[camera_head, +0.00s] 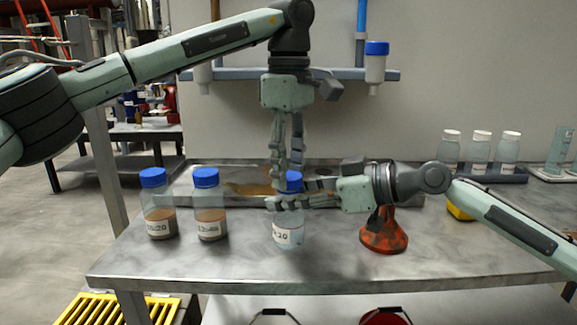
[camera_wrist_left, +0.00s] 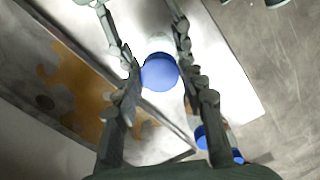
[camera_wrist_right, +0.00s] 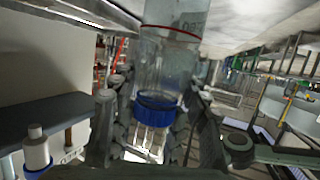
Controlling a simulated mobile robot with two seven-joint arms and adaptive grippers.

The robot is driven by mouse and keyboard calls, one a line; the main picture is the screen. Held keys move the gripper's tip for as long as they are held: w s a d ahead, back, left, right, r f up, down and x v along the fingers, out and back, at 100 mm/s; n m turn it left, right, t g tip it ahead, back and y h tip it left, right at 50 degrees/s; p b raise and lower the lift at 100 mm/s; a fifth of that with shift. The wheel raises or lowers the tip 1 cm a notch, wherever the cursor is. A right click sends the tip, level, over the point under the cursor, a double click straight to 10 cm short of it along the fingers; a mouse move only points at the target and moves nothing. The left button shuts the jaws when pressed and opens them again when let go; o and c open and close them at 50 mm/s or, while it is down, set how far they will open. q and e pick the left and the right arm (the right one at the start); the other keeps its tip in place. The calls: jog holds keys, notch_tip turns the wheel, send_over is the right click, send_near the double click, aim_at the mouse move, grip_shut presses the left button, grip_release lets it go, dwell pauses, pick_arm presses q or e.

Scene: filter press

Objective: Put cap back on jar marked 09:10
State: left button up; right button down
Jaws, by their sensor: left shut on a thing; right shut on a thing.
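A clear jar (camera_head: 289,236) with a white label stands upright at the middle of the bench; the label is partly readable, ending in "20" or "10". Its blue cap (camera_head: 294,181) sits at the jar's mouth and also shows in the left wrist view (camera_wrist_left: 160,73). I cannot tell whether it is screwed tight. My left gripper (camera_head: 288,170) points down from above, its fingers shut on the cap. My right gripper (camera_head: 285,195) comes in from the right and is shut around the upper jar, hiding part of it. The right wrist view shows the jar (camera_wrist_right: 165,70) upside down between the fingers.
Two capped jars with brown sediment (camera_head: 158,222) (camera_head: 210,223) stand to the left. An orange-red conical thing (camera_head: 384,238) stands to the right, below my right arm. Behind are a metal tray (camera_head: 185,185) and several white-capped bottles (camera_head: 480,150). The bench front is clear.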

pick_arm(q)
jog(key=m, duration=1)
jog(key=shift+d, duration=0.1)
jog(key=m, duration=1.1)
jog(key=shift+m, duration=0.4)
jog(key=o, duration=0.7)
jog(key=shift+o, duration=0.2)
